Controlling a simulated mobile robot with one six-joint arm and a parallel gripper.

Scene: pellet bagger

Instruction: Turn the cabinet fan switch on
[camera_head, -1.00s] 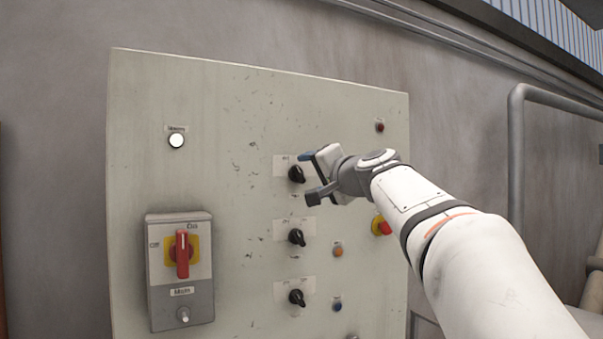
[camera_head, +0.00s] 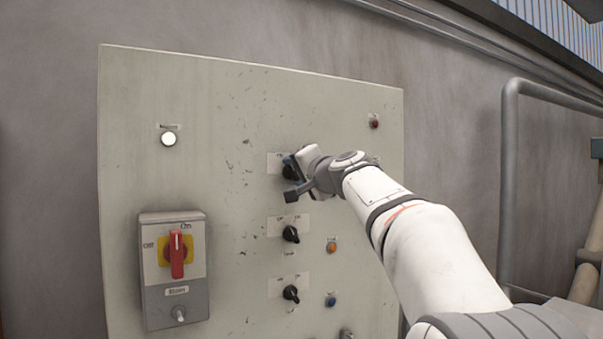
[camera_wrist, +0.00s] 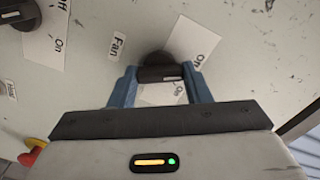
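The grey control panel (camera_head: 225,110) carries a column of black rotary switches. The top black switch (camera_head: 289,172) is partly hidden by my gripper (camera_head: 292,180) in the head view. In the wrist view the black knob (camera_wrist: 162,70) lies between the blue fingers of my gripper (camera_wrist: 160,78). My gripper is open.
Two more black switches, a middle one (camera_head: 291,234) and a lower one (camera_head: 291,293), sit below. A red-handled main switch (camera_head: 177,253) is at the left, and a lit white lamp (camera_head: 168,139) is above it. Orange (camera_head: 331,246) and blue (camera_head: 330,300) buttons are to the right.

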